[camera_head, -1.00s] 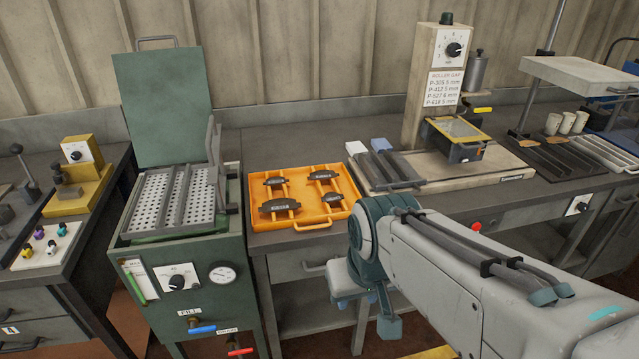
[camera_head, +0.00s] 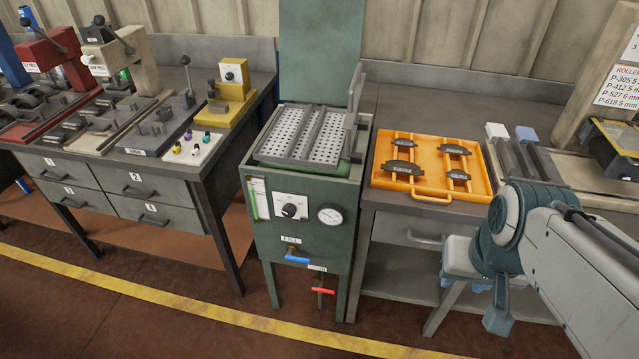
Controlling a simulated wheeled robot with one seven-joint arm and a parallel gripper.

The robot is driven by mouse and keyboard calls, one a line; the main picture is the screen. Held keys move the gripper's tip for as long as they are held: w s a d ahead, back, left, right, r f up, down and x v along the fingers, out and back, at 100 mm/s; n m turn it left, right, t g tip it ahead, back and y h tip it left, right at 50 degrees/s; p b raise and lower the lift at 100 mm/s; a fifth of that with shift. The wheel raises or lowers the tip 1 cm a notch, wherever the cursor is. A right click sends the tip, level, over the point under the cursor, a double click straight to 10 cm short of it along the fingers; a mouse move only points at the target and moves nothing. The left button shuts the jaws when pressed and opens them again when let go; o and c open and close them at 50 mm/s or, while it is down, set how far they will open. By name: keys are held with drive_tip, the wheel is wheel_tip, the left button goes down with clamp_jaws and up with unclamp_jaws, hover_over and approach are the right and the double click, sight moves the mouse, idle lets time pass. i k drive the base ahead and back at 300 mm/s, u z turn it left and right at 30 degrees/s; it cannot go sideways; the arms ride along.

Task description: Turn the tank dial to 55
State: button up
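The tank (camera_head: 300,240) is a green cabinet near the middle, with its lid raised and a perforated basket (camera_head: 312,136) in its top. The tank dial (camera_head: 290,209) is a black knob on a white scale plate on the front panel; its setting is too small to read. A round gauge (camera_head: 330,215) sits right of the dial. My arm comes in from the right. My gripper (camera_head: 497,318) hangs at the arm's end, well right of the dial, in front of the bench and touching nothing visible. Its fingers are not clear enough to tell their opening.
A blue-handled fill valve (camera_head: 297,260) and a red-handled valve (camera_head: 322,290) stick out below the dial. An orange tray (camera_head: 430,188) with brake shoes lies on the right bench. A drawer bench (camera_head: 110,190) stands left. Open floor with a yellow line (camera_head: 200,318) lies in front.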

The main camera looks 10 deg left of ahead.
sight(289, 210)
drive_tip(key=z, duration=1.7)
drive_tip(key=k, duration=0.95)
drive_tip(key=u, duration=1.25)
drive_tip(key=i, duration=0.45)
